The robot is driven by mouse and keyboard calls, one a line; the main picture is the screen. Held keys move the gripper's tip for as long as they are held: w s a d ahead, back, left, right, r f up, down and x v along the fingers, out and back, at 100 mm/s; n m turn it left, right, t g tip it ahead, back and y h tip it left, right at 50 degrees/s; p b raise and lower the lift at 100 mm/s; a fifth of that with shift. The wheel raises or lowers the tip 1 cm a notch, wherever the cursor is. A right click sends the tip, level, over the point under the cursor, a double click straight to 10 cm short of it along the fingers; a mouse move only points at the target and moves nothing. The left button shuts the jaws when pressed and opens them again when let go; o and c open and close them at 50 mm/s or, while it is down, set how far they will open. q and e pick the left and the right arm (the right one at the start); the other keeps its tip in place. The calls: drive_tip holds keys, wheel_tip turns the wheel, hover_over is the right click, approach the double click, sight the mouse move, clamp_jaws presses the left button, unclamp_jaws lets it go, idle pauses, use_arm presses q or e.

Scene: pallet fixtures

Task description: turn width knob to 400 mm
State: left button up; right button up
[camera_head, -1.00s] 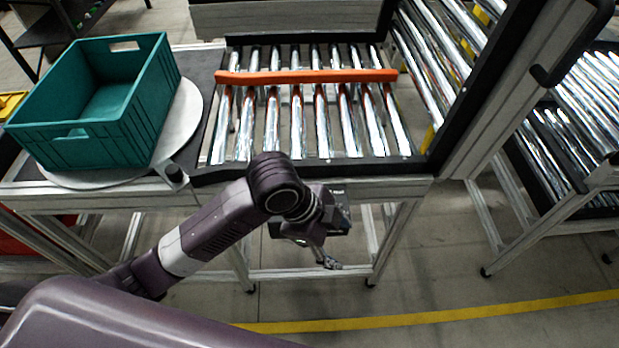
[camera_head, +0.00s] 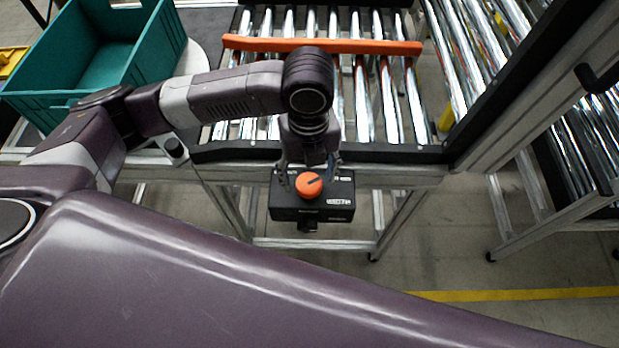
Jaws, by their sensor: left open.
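The width knob (camera_head: 309,185) is a round orange dial with a dark pointer line, on top of a black control box (camera_head: 312,212) at the front of the conveyor frame. The pointer slants toward the upper right; the scale marks are too small to read. My left gripper (camera_head: 308,174) points down at the knob, its two fingers apart, one on each side of the knob's far part. I cannot tell whether the fingers touch the knob. An orange guide bar (camera_head: 330,45) lies across the rollers. My right gripper is not in view.
A teal crate (camera_head: 105,65) stands on a round turntable at the upper left. Chrome rollers (camera_head: 360,105) lie behind the box. A dark upright frame (camera_head: 530,80) stands to the right. The floor in front is clear, with a yellow line (camera_head: 520,294).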

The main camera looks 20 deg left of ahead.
sight(309, 184)
use_arm(q)
drive_tip(key=shift+f, duration=1.55)
drive_tip(key=shift+c, duration=0.5)
drive_tip(key=c, duration=1.1)
